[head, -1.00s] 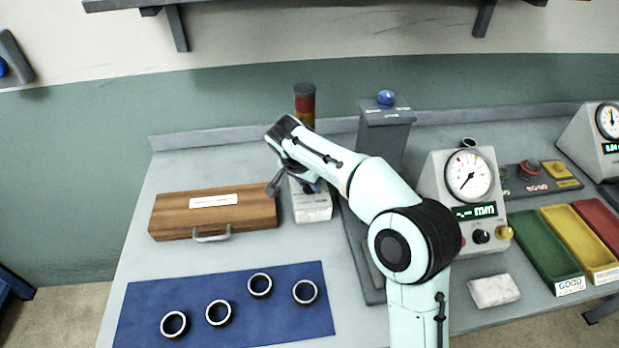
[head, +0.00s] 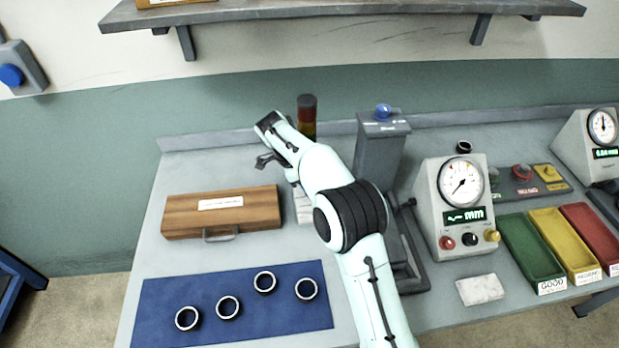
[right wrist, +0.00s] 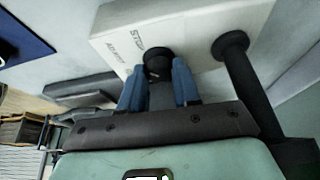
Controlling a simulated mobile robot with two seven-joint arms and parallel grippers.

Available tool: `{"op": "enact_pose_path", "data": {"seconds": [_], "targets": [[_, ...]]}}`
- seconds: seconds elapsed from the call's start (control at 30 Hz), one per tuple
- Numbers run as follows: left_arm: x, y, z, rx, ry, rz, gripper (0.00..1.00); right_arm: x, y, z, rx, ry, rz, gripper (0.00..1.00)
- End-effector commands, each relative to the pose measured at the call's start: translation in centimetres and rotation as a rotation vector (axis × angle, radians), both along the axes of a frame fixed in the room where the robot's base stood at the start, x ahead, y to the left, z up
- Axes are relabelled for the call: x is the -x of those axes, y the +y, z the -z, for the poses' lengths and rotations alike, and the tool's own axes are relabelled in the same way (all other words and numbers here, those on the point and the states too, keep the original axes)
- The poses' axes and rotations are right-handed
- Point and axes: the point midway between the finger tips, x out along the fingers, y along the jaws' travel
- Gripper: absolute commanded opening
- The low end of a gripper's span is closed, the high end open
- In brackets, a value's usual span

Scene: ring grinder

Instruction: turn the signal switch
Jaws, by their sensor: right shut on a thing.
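The signal switch is a black round knob (right wrist: 158,60) on a white box (right wrist: 112,28) with printed lettering, partly legible as "STOP". My right gripper (right wrist: 158,78) is shut on the knob, with one blue-padded finger on each side of it. In the head view, the box (head: 303,206) shows only in part beside my right arm, and the knob and fingertips are hidden behind that arm. The signal tower (head: 307,112) with red and yellow segments stands behind the arm, its lower part covered. My left gripper is not in view.
A wooden case (head: 222,214) lies left of the box. A blue mat (head: 160,310) with several rings is in front. A grey column (head: 375,155) with a blue button, a dial gauge (head: 460,205) and coloured trays (head: 530,255) stand to the right.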

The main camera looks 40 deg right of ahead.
Motion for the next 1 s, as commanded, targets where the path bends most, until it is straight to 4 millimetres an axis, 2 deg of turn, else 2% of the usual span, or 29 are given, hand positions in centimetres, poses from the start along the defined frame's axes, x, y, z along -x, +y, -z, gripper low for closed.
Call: {"op": "enact_pose_path", "data": {"seconds": [0.1,0.33,0.97,1.0], "targets": [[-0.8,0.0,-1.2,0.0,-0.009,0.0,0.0,-0.2,0.0,-0.4,0.001,-0.003,0.078,0.01],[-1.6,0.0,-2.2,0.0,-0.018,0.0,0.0,-0.2,-0.1,-0.3,0.0,-0.003,0.181,0.01],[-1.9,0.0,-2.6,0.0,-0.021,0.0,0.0,-0.2,-0.1,0.0,-0.001,-0.004,0.232,0.01],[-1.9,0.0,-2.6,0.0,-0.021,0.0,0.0,-0.2,-0.1,0.0,-0.001,-0.004,0.232,0.35]]}}
